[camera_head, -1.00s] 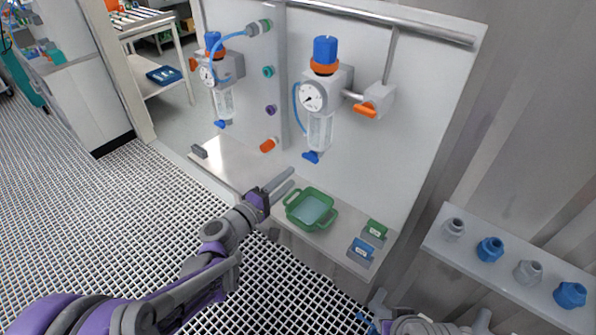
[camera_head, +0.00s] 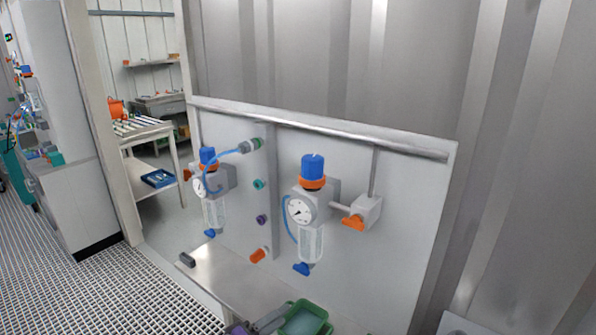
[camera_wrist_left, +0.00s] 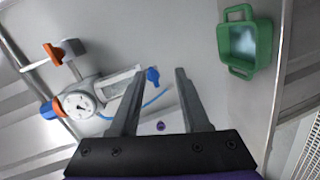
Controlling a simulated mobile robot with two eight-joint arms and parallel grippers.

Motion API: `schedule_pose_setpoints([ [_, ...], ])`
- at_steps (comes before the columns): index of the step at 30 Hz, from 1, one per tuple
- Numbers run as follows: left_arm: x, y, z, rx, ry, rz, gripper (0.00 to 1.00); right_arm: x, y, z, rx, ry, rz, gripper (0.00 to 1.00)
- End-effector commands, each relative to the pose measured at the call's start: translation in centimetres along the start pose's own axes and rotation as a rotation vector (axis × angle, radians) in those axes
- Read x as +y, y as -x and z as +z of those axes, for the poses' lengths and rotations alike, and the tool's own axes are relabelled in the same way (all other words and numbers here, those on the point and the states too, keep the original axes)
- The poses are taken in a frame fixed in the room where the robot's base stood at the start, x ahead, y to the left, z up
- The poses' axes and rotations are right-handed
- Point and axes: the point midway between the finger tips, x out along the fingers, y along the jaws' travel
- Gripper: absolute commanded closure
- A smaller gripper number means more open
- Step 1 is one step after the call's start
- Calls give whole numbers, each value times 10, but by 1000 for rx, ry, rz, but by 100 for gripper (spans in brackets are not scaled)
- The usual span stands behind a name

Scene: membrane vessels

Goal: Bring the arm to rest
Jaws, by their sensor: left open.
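My left gripper (camera_head: 274,319) shows at the bottom edge of the head view, just left of the green tray (camera_head: 306,322). In the left wrist view its two fingers (camera_wrist_left: 157,85) stand apart with nothing between them. The green tray with two handles (camera_wrist_left: 245,45) is right of the fingers there. Most of my left arm is below the head view. My right gripper is not in view.
A white panel carries two regulators with blue knobs and gauges, the nearer one (camera_head: 310,215) and the farther one (camera_head: 211,190). Colored fittings, such as an orange one (camera_head: 258,255), stick out. A metal shelf (camera_head: 222,275) runs below. Grated floor (camera_head: 130,295) lies left.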

Motion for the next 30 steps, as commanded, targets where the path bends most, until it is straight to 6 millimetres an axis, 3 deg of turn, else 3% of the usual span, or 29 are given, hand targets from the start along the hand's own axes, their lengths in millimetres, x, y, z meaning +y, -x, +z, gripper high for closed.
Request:
schedule_pose_setpoints([
  [3,-4,34,36,-87,-166,-180,54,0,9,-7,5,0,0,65],
  [9,-39,109,74,-212,-440,-519,54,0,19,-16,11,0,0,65],
  [15,-73,190,83,-279,-668,-831,54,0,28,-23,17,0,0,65],
  [18,-83,217,80,-292,-740,-935,54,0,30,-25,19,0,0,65],
  [23,-90,237,77,-299,-794,-1012,54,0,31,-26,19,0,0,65],
  [30,-90,238,77,-299,-798,-1019,54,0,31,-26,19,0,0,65],
])
